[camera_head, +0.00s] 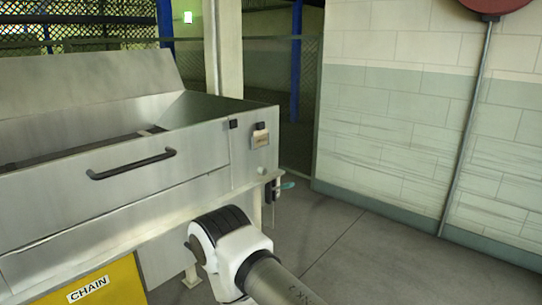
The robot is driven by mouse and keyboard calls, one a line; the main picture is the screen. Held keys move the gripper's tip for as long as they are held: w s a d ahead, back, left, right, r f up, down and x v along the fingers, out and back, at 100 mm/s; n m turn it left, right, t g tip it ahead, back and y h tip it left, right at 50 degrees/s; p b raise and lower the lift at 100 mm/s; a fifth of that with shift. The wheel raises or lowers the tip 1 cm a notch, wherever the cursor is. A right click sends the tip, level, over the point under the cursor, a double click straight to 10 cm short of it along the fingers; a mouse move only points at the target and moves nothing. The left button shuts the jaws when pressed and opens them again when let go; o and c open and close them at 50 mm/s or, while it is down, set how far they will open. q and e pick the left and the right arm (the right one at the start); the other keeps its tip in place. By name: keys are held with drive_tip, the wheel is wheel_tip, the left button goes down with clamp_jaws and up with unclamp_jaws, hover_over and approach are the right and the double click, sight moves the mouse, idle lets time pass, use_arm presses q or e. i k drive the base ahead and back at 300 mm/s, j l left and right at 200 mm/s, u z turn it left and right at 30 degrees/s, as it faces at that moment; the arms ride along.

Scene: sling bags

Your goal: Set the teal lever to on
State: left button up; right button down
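The teal lever (287,185) is small and sticks out to the right from a dark fitting (271,191) at the right end of the metal machine (190,150), below its corner. Its handle lies roughly level. Its on and off marks are too small to see. A white and grey arm link of mine with a black cap reaches up from the bottom middle, in front of and below the lever. Neither gripper can be made out in this view, and nothing of mine is seen touching the lever.
The machine fills the left, with a black handle (132,166) on its front and a yellow panel (107,283) marked CHAIN below. A tiled wall (400,130) with a leaning pole (466,130) stands at the right. Grey floor (370,255) between them is clear.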

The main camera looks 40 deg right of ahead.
sight(289, 185)
drive_tip(key=i+l, duration=0.15)
drive_tip(key=l, duration=0.25)
drive_tip(key=i+l, duration=0.1)
drive_tip(key=l, duration=0.3)
drive_tip(key=i+l, duration=0.15)
drive_tip(key=l, duration=0.3)
drive_tip(key=i+l, duration=0.1)
drive_tip(key=l, duration=0.3)
drive_tip(key=i+l, duration=0.15)
drive_tip(key=l, duration=0.25)
